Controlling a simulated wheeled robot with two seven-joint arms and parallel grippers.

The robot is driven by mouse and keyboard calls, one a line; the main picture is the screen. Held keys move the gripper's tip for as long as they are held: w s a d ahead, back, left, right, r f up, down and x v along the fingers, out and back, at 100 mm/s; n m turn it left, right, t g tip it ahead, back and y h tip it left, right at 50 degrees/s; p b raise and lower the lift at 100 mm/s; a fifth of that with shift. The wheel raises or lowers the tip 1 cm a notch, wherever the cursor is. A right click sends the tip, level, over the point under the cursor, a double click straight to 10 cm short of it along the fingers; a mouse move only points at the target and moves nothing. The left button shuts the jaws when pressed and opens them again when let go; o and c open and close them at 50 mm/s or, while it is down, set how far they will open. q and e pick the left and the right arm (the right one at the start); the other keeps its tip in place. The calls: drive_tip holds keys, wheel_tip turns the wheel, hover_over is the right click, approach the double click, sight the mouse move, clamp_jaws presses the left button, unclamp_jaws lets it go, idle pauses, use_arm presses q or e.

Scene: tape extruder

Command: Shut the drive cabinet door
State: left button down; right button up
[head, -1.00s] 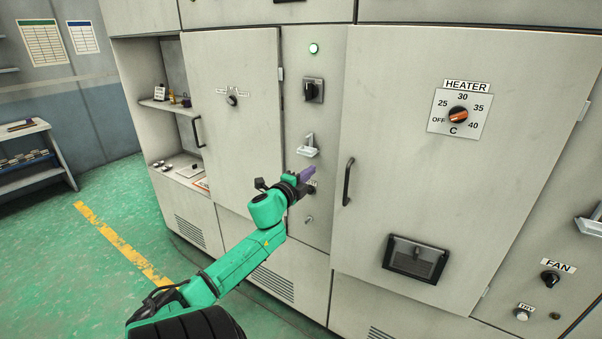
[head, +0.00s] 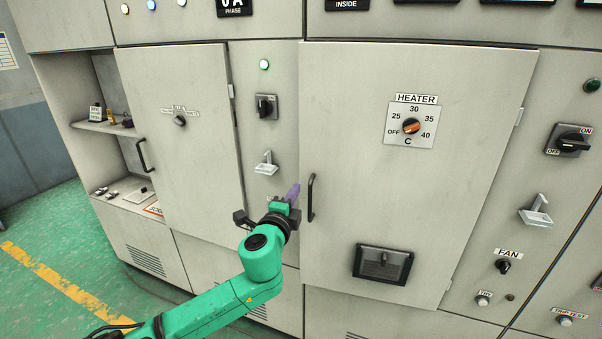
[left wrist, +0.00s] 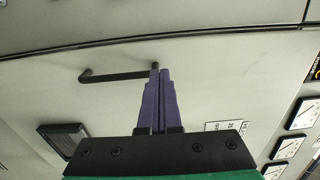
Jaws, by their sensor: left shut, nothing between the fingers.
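Two large grey cabinet doors show in the head view; no readable label tells me which is the drive cabinet door. The right door (head: 350,160) carries the heater dial, a black bar handle (head: 311,198) near its left edge and hinges on its right. I cannot tell whether it is slightly ajar. The left door (head: 185,85) has a black handle (head: 144,156) on its left side. My left gripper (head: 294,192) is shut and empty, just left of the right door's handle. In the left wrist view, its purple fingers (left wrist: 157,85) overlap one end of the handle (left wrist: 115,76); contact is unclear.
A narrow panel between the doors holds a rotary switch (head: 266,106), a green lamp and a small white lever (head: 265,162). A black vent box (head: 383,263) juts from the right door. Open shelves (head: 110,127) stand at the left.

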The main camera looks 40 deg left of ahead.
sight(305, 172)
use_arm(q)
drive_tip(key=x, duration=0.2)
drive_tip(key=p+x, duration=0.1)
drive_tip(key=x, duration=0.2)
drive_tip(key=p+x, duration=0.1)
drive_tip(key=x, duration=0.2)
drive_tip(key=shift+s+a, duration=0.1)
drive_tip(key=shift+a, duration=0.2)
drive_tip(key=shift+w+f, duration=0.15)
drive_tip(key=shift+w, duration=0.15)
use_arm(e)
drive_tip(key=shift+a+r, duration=0.25)
drive_tip(key=shift+r, duration=0.4)
drive_tip(key=shift+a+r, duration=0.25)
drive_tip(key=shift+r, duration=0.35)
use_arm(q)
drive_tip(key=shift+a, duration=0.1)
